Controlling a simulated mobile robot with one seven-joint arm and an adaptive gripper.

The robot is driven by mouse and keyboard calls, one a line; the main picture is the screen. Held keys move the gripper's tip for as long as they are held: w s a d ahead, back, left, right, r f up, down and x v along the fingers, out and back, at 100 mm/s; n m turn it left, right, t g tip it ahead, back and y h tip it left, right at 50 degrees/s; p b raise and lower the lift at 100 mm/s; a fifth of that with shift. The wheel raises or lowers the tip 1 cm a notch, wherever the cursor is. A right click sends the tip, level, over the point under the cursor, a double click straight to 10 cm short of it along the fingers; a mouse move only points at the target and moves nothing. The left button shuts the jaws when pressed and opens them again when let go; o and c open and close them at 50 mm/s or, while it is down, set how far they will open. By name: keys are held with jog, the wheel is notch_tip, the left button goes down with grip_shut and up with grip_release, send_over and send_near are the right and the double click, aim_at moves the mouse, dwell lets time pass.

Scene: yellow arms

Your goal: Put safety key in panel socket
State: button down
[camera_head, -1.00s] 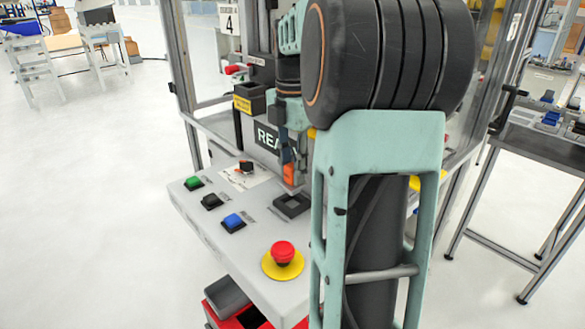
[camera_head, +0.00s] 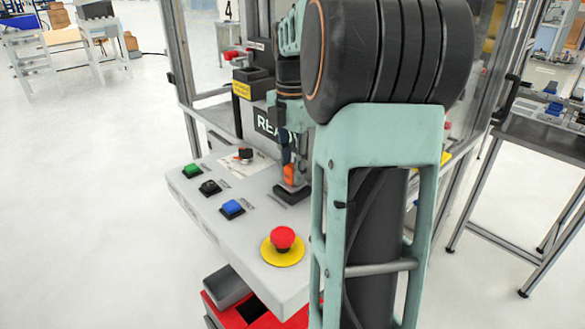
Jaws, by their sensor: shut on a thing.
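My gripper (camera_head: 289,158) points down over the panel (camera_head: 225,233), partly hidden behind my own arm. It is shut on the safety key, whose orange part (camera_head: 290,175) shows between the fingers. The black panel socket (camera_head: 291,194) lies directly below the key. The key's lower end is at the socket in the picture, but I cannot tell whether it is inside or just above.
Green (camera_head: 192,170), black (camera_head: 210,187) and blue (camera_head: 232,208) buttons line the panel's left side, with a rotary switch (camera_head: 244,154) behind. A red emergency stop (camera_head: 283,238) stands near the front. A dark display (camera_head: 268,123) is behind the gripper.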

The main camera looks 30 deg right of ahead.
jog(key=c, duration=1.6)
grip_release()
notch_tip(320, 180, up, 12)
